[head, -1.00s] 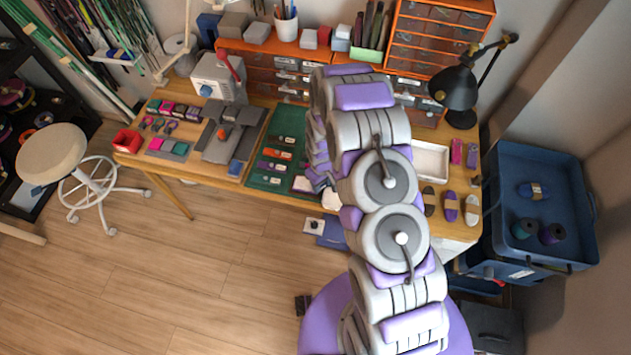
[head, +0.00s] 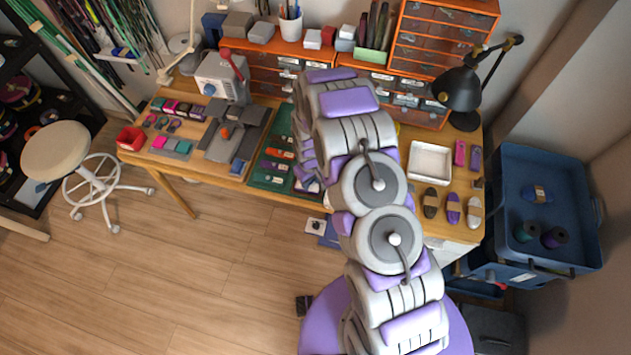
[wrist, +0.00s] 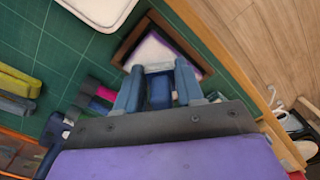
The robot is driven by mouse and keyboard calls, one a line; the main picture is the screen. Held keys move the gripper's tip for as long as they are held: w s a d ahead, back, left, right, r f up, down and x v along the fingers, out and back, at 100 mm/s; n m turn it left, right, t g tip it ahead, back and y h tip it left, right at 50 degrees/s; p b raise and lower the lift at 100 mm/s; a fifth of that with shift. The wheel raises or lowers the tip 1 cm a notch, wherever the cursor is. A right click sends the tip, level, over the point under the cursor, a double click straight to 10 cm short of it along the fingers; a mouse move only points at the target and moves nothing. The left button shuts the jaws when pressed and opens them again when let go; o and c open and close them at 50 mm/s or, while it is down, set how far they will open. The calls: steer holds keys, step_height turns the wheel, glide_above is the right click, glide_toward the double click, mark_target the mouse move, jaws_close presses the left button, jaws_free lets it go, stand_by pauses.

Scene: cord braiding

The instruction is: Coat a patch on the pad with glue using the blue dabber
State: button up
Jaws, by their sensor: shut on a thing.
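In the wrist view my gripper (wrist: 160,67) is shut on the blue dabber (wrist: 160,93), which sits between its two grey-blue fingers. A pale band shows at the dabber's far end, between the fingertips. The pad (wrist: 186,51) lies just beyond the fingertips, purple with a large whitish area, inside a dark brown frame (wrist: 133,36). The dabber's end overlaps the pad's near part in this view; I cannot tell whether it touches.
The pad's frame stands on a green mat (wrist: 55,45) near the wooden table edge (wrist: 228,68). A white tray (head: 430,179) is at the table's right, also at the wrist view's top (wrist: 103,12). Yellow-green (wrist: 18,82) and pink (wrist: 104,93) items lie left of the gripper.

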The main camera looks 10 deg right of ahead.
steer(key=shift+w+a+r, duration=0.1)
steer(key=shift+w+a, duration=0.2)
steer(key=shift+a, duration=0.5)
steer(key=shift+w+a+f, duration=0.1)
steer(key=shift+w+a, duration=0.15)
steer(key=shift+a, duration=0.55)
steer(key=shift+w+a+r, duration=0.1)
steer(key=shift+w+a, duration=0.2)
steer(key=shift+a, duration=0.5)
steer(key=shift+r, duration=0.15)
steer(key=shift+r+p, duration=0.6)
steer(key=shift+r, duration=2.3)
step_height(320, 180, up, 3)
steer(key=shift+f+p, duration=0.1)
steer(key=shift+p, duration=0.25)
steer(key=shift+d, duration=0.1)
